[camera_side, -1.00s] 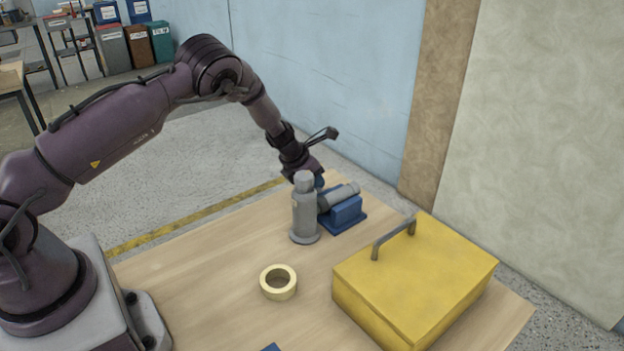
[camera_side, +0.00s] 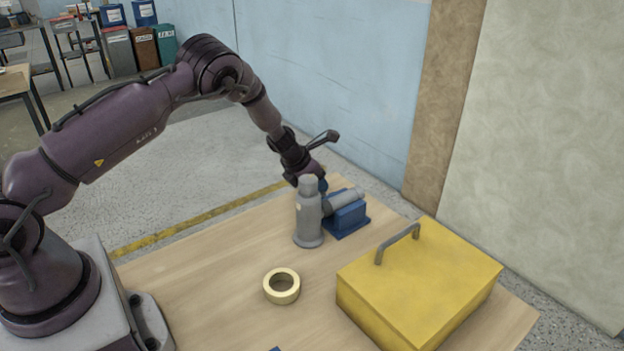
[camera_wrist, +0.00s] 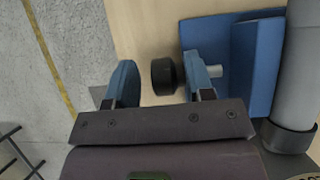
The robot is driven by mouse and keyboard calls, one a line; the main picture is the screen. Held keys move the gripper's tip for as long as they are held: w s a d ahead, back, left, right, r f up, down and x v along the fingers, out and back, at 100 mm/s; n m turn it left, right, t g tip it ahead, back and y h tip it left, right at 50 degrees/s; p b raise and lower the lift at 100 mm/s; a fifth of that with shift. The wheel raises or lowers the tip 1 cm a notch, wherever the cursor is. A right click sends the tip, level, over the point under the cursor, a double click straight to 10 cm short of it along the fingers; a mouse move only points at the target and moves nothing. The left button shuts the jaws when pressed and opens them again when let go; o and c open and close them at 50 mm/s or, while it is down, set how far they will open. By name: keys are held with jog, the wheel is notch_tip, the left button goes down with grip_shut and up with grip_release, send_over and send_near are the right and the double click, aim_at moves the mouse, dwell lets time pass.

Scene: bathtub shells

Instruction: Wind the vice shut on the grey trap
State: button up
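The grey trap (camera_side: 309,218) has an upright body on a round foot and a grey pipe that reaches right over the blue vice (camera_side: 347,219). Whether body and pipe are one piece I cannot tell. In the wrist view the pipe (camera_wrist: 305,70) runs along the right edge beside the blue vice (camera_wrist: 262,65). The vice's black knob (camera_wrist: 163,76) sits on a short silver shaft. My gripper (camera_wrist: 158,62) is open, its blue fingers either side of the knob; the right finger is closer. In the side view my gripper (camera_side: 320,182) is partly hidden behind the trap.
A yellow toolbox (camera_side: 420,280) with a grey handle stands at the front right of the wooden table (camera_side: 215,275). A pale yellow tape ring (camera_side: 282,286) lies left of it. A small blue piece shows at the front edge. The table's left part is clear.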

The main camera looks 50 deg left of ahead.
jog(key=v, duration=1.3)
jog(key=w+a+r+n+t+y, duration=0.2)
jog(key=w+a+n+y, duration=0.3)
jog(key=n, duration=1.2)
jog(key=s+d+f+n+g+h, duration=0.1)
jog(key=s+d+n+g+h, duration=0.3)
jog(key=n, duration=1.5)
jog(key=shift+h, duration=0.6)
jog(key=x, duration=0.9)
jog(key=w+d+x, duration=0.1)
jog(key=x, duration=0.3)
jog(key=shift+d, duration=0.1)
